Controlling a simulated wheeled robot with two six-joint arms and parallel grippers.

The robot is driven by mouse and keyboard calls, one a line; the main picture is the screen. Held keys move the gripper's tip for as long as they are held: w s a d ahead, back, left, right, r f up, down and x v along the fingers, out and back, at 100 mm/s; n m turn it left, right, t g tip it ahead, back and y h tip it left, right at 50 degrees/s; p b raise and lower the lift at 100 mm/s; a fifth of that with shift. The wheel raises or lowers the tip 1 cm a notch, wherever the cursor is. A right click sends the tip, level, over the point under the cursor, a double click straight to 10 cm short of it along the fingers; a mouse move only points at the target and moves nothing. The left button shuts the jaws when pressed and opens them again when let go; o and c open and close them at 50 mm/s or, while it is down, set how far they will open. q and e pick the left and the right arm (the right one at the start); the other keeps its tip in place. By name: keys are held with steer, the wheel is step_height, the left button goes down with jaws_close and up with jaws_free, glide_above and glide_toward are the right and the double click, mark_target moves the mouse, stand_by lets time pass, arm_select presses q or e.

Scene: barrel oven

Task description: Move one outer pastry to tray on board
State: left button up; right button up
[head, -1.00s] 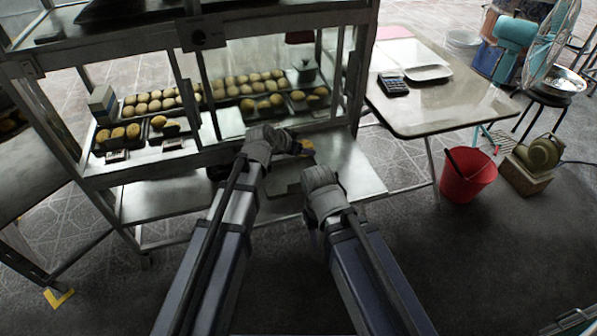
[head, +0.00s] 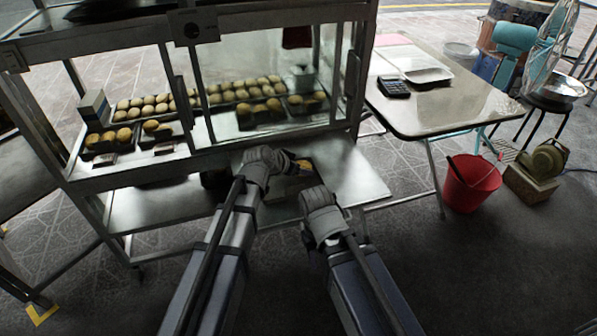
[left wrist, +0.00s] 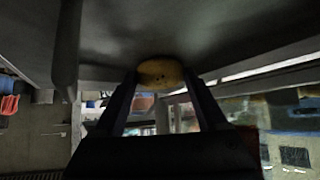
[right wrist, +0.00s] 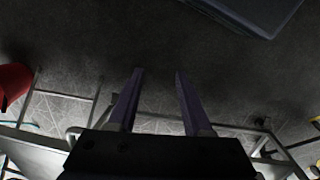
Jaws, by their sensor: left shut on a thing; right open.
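My left gripper (head: 290,163) is shut on a golden-brown pastry (head: 303,166), above the metal board (head: 350,175) at the cabinet's front. The pastry (left wrist: 160,73) sits between the fingertips in the left wrist view. Several pastries (head: 235,95) lie in rows inside the glass cabinet. Others are in small dark trays (head: 160,133) nearer the front. A flat dark tray-like shape (head: 283,208) shows on the board between my arms, partly hidden. A white tray (head: 425,74) lies on the side table. My right gripper (right wrist: 158,75) is open and empty, pointing at the dark floor.
The cabinet's metal frame (head: 245,147) and glass stand close ahead of my left arm. The side table (head: 450,112) holds a calculator (head: 394,87). A red bucket (head: 470,183) and a box (head: 530,185) stand on the floor at right.

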arm_select(q)
steer(key=shift+f, duration=0.2)
steer(key=o, duration=1.1)
steer(key=shift+r, duration=0.1)
steer(key=shift+r, duration=0.15)
steer(key=p+v, duration=0.8)
steer(key=v, duration=0.4)
steer(key=shift+w, duration=0.1)
